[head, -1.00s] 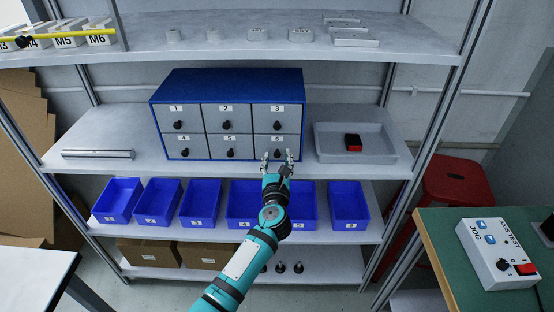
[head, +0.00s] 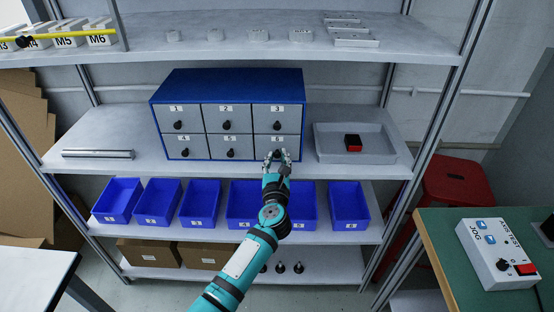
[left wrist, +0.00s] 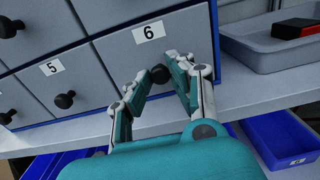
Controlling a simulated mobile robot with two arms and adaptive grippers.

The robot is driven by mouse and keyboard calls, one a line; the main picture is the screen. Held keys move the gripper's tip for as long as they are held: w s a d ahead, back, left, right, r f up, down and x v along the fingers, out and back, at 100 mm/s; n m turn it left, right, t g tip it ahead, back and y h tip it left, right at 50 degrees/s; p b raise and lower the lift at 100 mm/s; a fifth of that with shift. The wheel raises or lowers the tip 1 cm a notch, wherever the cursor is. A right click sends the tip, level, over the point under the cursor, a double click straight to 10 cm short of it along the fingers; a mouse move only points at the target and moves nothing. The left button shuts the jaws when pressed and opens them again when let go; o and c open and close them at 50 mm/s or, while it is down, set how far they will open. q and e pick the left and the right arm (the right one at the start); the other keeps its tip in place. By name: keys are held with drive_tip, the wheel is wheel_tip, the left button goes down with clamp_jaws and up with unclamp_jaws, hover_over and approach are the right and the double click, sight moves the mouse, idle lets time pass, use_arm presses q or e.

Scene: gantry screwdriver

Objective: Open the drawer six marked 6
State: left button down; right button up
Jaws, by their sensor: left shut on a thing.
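The blue cabinet (head: 228,84) stands on the middle shelf with two rows of grey drawers. Drawer six (head: 267,143) is at its lower right and looks closed; its label 6 (left wrist: 149,32) shows in the left wrist view. Its round black knob (left wrist: 159,74) sits between the fingertips of my left gripper (left wrist: 167,78). My left gripper is shut on the knob, and in the head view the gripper (head: 278,156) covers part of the drawer front. My right gripper is not in view.
A grey tray (head: 390,157) with a red and black object (head: 353,143) stands right of the cabinet. Blue bins (head: 348,205) line the shelf below. Drawer five's knob (left wrist: 64,100) is just left of the gripper.

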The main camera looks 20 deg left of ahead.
use_arm(q)
drive_tip(key=shift+s+d, duration=0.15)
drive_tip(key=shift+s, duration=0.25)
drive_tip(key=p+v, duration=0.1)
drive_tip(key=v, duration=1.2)
drive_tip(key=shift+p, duration=0.3)
drive_tip(key=c, duration=1.2)
unclamp_jaws()
drive_tip(key=v, duration=1.2)
drive_tip(key=shift+r, duration=0.1)
